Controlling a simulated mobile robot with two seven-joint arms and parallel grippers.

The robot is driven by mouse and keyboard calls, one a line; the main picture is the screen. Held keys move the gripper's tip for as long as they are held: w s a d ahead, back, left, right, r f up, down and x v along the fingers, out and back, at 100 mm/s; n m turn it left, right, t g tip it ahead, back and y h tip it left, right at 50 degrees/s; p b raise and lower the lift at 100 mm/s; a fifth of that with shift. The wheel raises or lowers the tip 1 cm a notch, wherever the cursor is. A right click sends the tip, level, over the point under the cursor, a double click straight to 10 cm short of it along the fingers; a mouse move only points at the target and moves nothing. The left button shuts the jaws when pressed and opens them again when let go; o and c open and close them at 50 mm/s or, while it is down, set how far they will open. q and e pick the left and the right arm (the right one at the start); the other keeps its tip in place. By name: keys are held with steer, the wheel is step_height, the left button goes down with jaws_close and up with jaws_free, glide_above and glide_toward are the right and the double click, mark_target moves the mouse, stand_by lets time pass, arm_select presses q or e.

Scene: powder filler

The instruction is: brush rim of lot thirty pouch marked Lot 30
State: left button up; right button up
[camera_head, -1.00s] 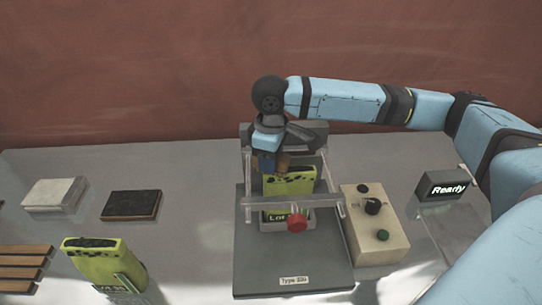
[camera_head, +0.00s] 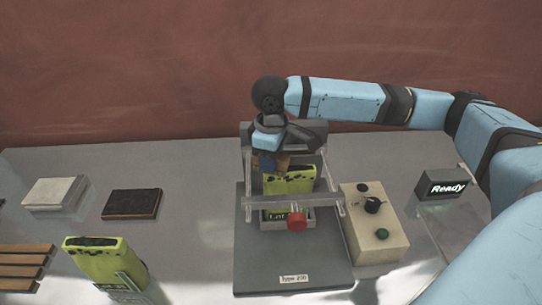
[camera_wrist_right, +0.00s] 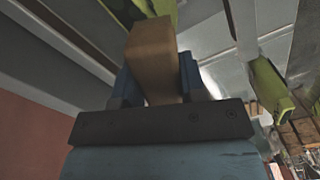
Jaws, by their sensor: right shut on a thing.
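A yellow-green pouch (camera_head: 290,184) with dark blotches stands upright in the clear frame of the filler (camera_head: 255,262). Its label starts with "Lot"; the rest is hidden behind a red knob (camera_head: 297,223). My right gripper (camera_head: 268,164) is above the pouch's rim at the back left, shut on a tan wooden block-like tool (camera_wrist_right: 152,58), likely the brush. The tool's working end is hidden, so contact with the rim cannot be told. Part of a green pouch shows beyond the tool in the wrist view. My left gripper is not in view.
A second green pouch (camera_head: 98,260) stands in a holder at front left. A dark pad (camera_head: 131,204), a pale block (camera_head: 55,193) and wooden slats (camera_head: 22,265) lie left. A beige control box (camera_head: 375,225) and a "Ready" display (camera_head: 443,188) stand right.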

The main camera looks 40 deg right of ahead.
mark_target(299, 168)
steer(key=shift+s+f+p, duration=0.1)
steer(key=shift+p, duration=0.4)
stand_by(1.6)
steer(key=shift+d, duration=0.1)
steer(key=shift+s+d+p, duration=0.15)
steer(key=shift+p, duration=0.2)
steer(key=shift+s+d+p, duration=0.4)
steer(key=shift+d+p, duration=0.1)
steer(key=shift+d, duration=0.25)
steer(key=shift+d, duration=0.15)
steer(key=shift+s+d+r+p, duration=0.2)
steer(key=shift+s+d+p, duration=0.35)
steer(key=shift+d+p, duration=0.25)
steer(key=shift+s+d, duration=0.2)
steer(key=shift+d, duration=0.1)
steer(key=shift+s+d+p, duration=0.4)
steer(key=shift+d+p, duration=0.2)
steer(key=shift+d, duration=0.05)
